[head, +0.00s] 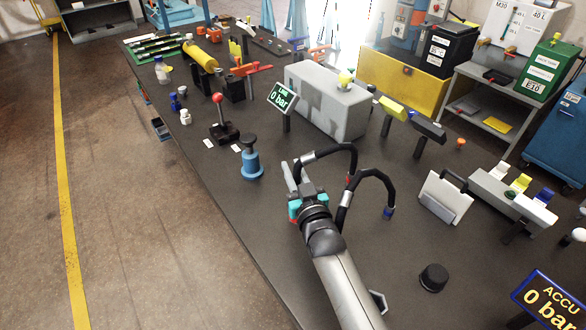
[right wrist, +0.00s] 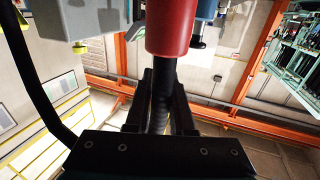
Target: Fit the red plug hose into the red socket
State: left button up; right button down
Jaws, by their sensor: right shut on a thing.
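My right gripper (head: 294,180) is shut on a black hose (head: 335,149), held above the table near its middle. In the right wrist view the fingers (right wrist: 160,100) close around the black hose just below its thick red plug (right wrist: 170,27). In the head view the hose arcs up and right from the gripper, with a grey sleeve and a small red part lower down. A second black hose (head: 375,175) with a blue end (head: 388,212) arcs beside it. I cannot make out the red socket for certain. My left gripper is not in view.
A blue bottle jack (head: 251,160) and a red-knobbed lever (head: 219,108) stand left of my gripper. A grey block (head: 330,98) with a "LINE 0 bar" display (head: 283,97) stands behind. A grey manifold with coloured tags (head: 510,200) and a black cap (head: 434,278) are at right.

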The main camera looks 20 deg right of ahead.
jog(key=shift+f+b, duration=0.75)
jog(key=shift+f, duration=0.2)
jog(key=c, duration=0.7)
grip_release()
jog(key=shift+f, duration=0.1)
notch_tip(320, 180, up, 20)
jog(key=p, duration=0.4)
jog(key=shift+p, duration=0.3)
